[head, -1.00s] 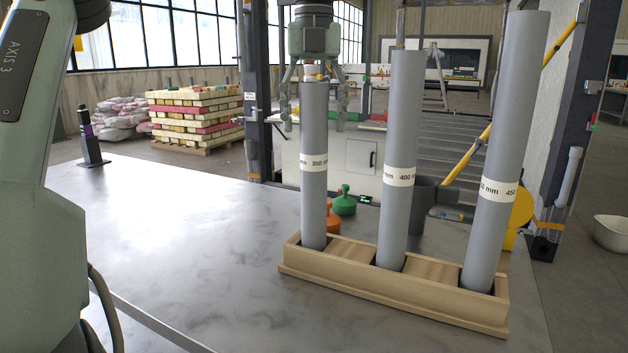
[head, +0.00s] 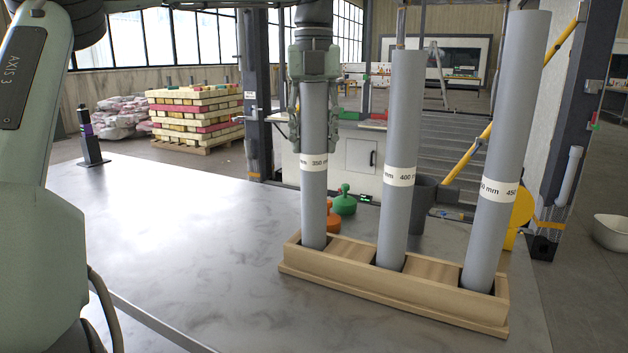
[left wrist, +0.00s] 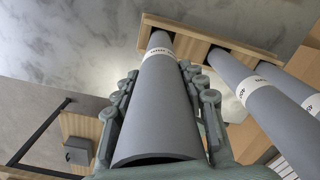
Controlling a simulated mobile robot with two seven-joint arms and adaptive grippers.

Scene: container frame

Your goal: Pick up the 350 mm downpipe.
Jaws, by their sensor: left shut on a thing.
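The 350 mm downpipe (head: 314,210) is a grey tube with a white label band, standing upright in the left slot of a wooden rack (head: 400,296). My left gripper (head: 314,135) comes down over its top from above and is shut on its upper part, above the label. In the left wrist view the same downpipe (left wrist: 162,110) runs between the fingers of the left gripper (left wrist: 162,90), its open rim close to the camera. The pipe's foot is still inside the rack. My right gripper is not in view.
The 400 mm pipe (head: 401,140) and the 450 mm pipe (head: 507,150) stand in the same rack to the right. Green (head: 345,203) and orange (head: 333,221) objects sit behind the rack. The metal table (head: 190,230) is clear at left.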

